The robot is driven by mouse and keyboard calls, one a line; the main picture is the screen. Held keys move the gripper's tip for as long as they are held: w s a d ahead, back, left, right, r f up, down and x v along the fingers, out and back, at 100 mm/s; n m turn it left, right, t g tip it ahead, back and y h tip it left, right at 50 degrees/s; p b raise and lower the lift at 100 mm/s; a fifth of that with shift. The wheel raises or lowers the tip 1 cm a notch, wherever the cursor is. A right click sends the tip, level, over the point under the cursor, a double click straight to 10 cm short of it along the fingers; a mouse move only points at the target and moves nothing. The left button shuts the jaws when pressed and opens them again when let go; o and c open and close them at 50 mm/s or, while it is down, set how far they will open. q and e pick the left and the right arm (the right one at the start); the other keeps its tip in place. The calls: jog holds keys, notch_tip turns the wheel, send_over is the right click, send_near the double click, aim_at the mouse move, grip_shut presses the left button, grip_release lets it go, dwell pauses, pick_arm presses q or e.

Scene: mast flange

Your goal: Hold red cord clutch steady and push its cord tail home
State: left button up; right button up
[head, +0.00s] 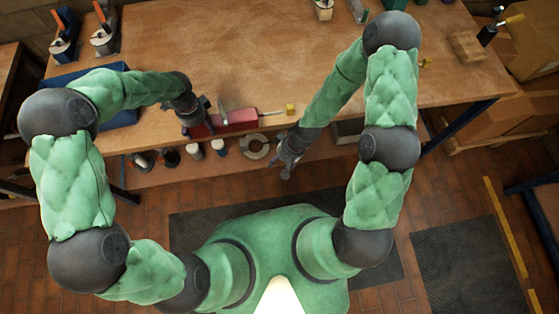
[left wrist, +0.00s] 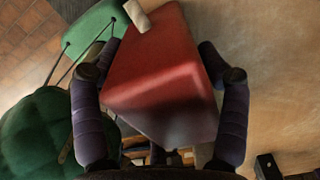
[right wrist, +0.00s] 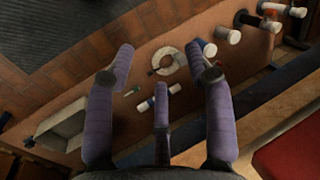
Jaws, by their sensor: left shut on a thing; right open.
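The red cord clutch (head: 236,119) is a block lying near the front edge of the wooden bench. My left gripper (head: 202,124) is shut on it from the left; the left wrist view shows the red block (left wrist: 165,75) between both fingers. A thin pale cord tail (head: 272,113) runs from its right side toward a small yellow piece (head: 291,109). How deep the cord sits cannot be told. My right gripper (head: 287,165) is open and empty, pointing down just off the bench's front edge, right of the clutch. In the right wrist view a red surface (right wrist: 290,152), probably the clutch, shows at lower right.
A lower shelf holds a pale ring (head: 255,146), several white-capped pots (head: 196,151) and a grey tray (head: 348,131). A blue tray (head: 118,119) lies left of my left gripper. The middle of the bench top (head: 270,60) is clear.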

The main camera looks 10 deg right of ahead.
notch_tip(320, 180, up, 23)
jog(key=m+h, duration=0.2)
jog(key=h, duration=0.2)
send_over(290, 107)
notch_tip(290, 107, down, 12)
jog(key=shift+w+d+f, duration=0.1)
grip_shut()
